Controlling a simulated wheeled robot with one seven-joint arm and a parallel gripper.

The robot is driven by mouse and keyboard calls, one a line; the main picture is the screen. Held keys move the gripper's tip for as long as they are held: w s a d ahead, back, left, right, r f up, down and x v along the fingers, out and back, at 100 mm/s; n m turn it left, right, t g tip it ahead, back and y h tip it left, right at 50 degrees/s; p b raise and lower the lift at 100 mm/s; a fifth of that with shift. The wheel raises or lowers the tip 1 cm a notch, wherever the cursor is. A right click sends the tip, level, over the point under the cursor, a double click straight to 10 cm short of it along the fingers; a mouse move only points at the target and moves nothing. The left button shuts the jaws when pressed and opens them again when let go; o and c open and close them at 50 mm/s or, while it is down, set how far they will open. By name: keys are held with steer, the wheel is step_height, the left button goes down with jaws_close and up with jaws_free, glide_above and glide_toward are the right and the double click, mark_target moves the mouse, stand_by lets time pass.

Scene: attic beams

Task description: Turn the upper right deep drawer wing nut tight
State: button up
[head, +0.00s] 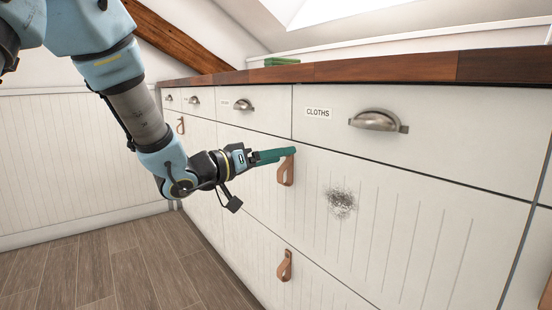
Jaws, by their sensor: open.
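The upper right deep drawer (415,215) is a white grooved front below the shallow drawer marked CLOTHS. A brown leather loop pull (287,172) hangs near its upper left. My gripper (288,153) has teal fingers and reaches in from the left. Its fingertips are at the top of this leather pull and cover its fixing. I cannot make out a wing nut; it may be hidden behind the fingers. The gripper is open, though the gap between the fingers hardly shows from this side. I cannot tell whether the fingers touch the pull.
A dark speckled patch (341,202) marks the drawer front right of the pull. A metal cup handle (376,120) sits on the CLOTHS drawer. Another leather pull (285,266) hangs on the drawer below. A wooden worktop (400,68) overhangs above. The plank floor (100,270) at left is clear.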

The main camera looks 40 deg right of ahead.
jaws_close()
stand_by(0.4)
steer(key=shift+m, duration=0.3)
steer(key=shift+m+b, duration=0.55)
steer(key=shift+m, duration=1.85)
jaws_free()
steer(key=a+p, duration=0.2)
steer(key=a, duration=0.9)
steer(key=shift+w+p, duration=0.3)
